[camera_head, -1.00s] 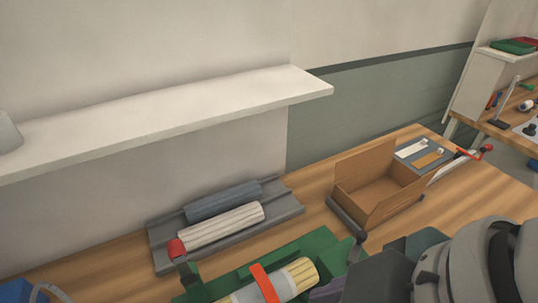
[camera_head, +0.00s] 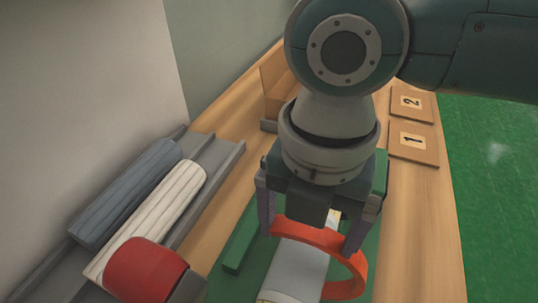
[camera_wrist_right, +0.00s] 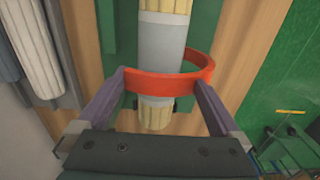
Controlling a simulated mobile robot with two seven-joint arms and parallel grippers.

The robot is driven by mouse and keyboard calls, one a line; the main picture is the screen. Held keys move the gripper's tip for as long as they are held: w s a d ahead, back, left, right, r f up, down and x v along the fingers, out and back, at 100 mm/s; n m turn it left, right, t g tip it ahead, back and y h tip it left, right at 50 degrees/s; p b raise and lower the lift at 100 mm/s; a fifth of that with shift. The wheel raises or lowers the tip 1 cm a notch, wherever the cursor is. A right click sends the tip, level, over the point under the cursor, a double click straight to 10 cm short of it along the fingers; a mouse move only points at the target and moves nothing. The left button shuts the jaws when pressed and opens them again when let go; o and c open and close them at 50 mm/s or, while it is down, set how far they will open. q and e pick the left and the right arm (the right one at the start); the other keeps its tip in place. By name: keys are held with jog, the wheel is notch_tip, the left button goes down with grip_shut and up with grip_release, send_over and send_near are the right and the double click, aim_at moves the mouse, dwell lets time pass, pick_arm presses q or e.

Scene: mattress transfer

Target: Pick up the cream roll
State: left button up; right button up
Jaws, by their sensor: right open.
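A pale cream ribbed roll (camera_head: 160,213) lies in a grey grooved rack at the left, beside a blue-grey roll (camera_head: 125,193). Part of it shows at the left of the wrist view (camera_wrist_right: 36,50). A second roll, yellowish with a grey sleeve (camera_head: 297,268), lies on a green fixture. It also shows in the wrist view (camera_wrist_right: 155,115). A red ring strap (camera_head: 310,240) arches over it. My right gripper (camera_head: 308,243) is open above the sleeved roll, its fingers on either side of it at the strap. I cannot tell whether they touch it. My left gripper is not shown.
A cardboard box (camera_head: 276,90) stands behind my right arm. Plates marked 1 (camera_head: 413,141) and 2 (camera_head: 411,103) lie on the right of the wooden bench. Green floor lies beyond its edge.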

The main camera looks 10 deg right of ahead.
aim_at(303, 250)
notch_tip(303, 250, down, 6)
jog(key=shift+f, duration=0.1)
jog(key=shift+c, duration=0.2)
jog(key=c, duration=1.4)
jog(key=shift+w, duration=0.1)
jog(key=shift+c, duration=0.2)
